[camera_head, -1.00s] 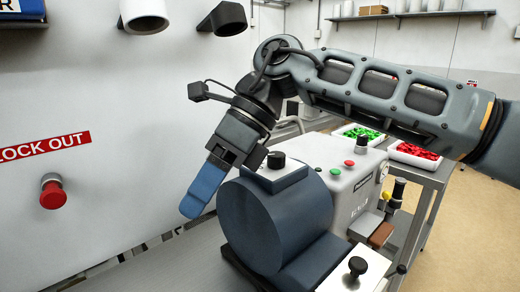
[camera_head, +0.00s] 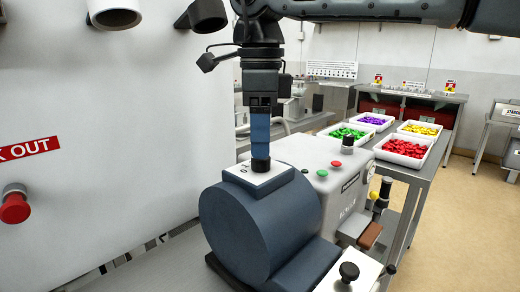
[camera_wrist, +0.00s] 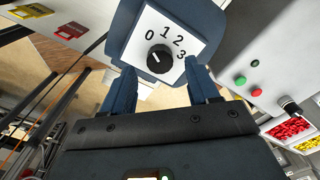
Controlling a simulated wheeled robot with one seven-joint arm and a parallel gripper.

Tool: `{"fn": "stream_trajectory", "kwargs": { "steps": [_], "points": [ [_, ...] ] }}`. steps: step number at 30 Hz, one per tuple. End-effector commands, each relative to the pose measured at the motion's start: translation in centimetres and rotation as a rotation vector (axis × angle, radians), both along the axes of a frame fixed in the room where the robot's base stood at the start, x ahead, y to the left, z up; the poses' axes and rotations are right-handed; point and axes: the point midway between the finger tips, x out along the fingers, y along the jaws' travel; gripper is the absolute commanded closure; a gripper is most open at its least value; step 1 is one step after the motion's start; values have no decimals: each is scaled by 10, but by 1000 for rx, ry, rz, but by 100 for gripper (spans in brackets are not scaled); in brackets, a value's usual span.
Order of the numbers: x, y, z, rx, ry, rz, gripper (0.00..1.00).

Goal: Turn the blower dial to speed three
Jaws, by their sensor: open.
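The blower dial is a black knob (camera_wrist: 160,58) on a white plate (camera_wrist: 146,22) marked 0, 1, 2 and 3. A faint pale mark on the knob faces its upper left, nearest the 0. In the head view the knob (camera_head: 260,165) stands on top of the blue-grey blower housing (camera_head: 250,225). My gripper (camera_head: 260,156) points straight down just above it. In the wrist view my gripper (camera_wrist: 161,75) is open, with one blue finger toward each side of the knob and nothing between them. I see no contact with the knob.
A grey machine with green and red buttons (camera_head: 335,163) adjoins the housing at right. A black knob (camera_head: 349,271) stands in front. A red lockout button (camera_head: 14,207) is on the left panel. Bins of coloured pieces (camera_head: 403,148) sit on a bench behind.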

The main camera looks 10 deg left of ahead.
Motion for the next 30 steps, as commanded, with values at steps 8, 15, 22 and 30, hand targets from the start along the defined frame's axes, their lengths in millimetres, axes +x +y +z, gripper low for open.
{"fn": "stream_trajectory", "kwargs": {
  "steps": [8, 15, 22, 30],
  "points": [
    [0, 0, -28, 0, 2, 1, 40],
    [0, 0, -31, 1, 1, 0, 40],
    [0, 0, -31, 1, 1, 0, 55],
    [0, 0, -31, 1, 1, 0, 81]
  ]
}}
